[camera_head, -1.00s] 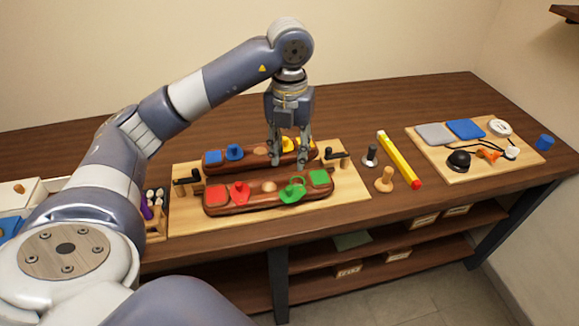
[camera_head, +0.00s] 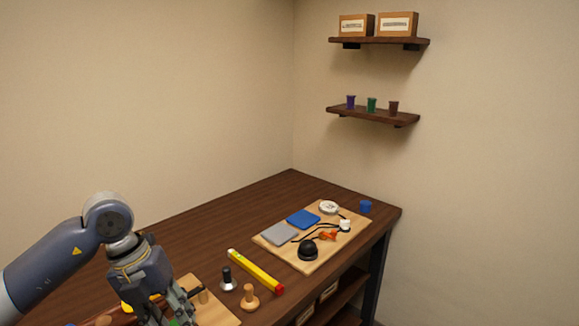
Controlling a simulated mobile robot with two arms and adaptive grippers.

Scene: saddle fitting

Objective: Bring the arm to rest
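My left arm comes in from the lower left, and its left gripper (camera_head: 167,311) hangs over the near left part of the bench. Its fingers are apart, with nothing visible between them, and the tips come close to the bottom edge of the picture. Below it shows the corner of a light wooden board (camera_head: 218,313). The brown pieces on that board are mostly hidden by the gripper or cut off. My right gripper is not in view.
On the bench (camera_head: 190,239) are a yellow level (camera_head: 256,270), a dark-handled stamp (camera_head: 228,280) and a wooden knob (camera_head: 249,298). Farther right lies a board (camera_head: 308,264) with pads, a black dome (camera_head: 308,250) and cables. A blue cup (camera_head: 365,206) stands near the corner. Wall shelves (camera_head: 374,115) hang above.

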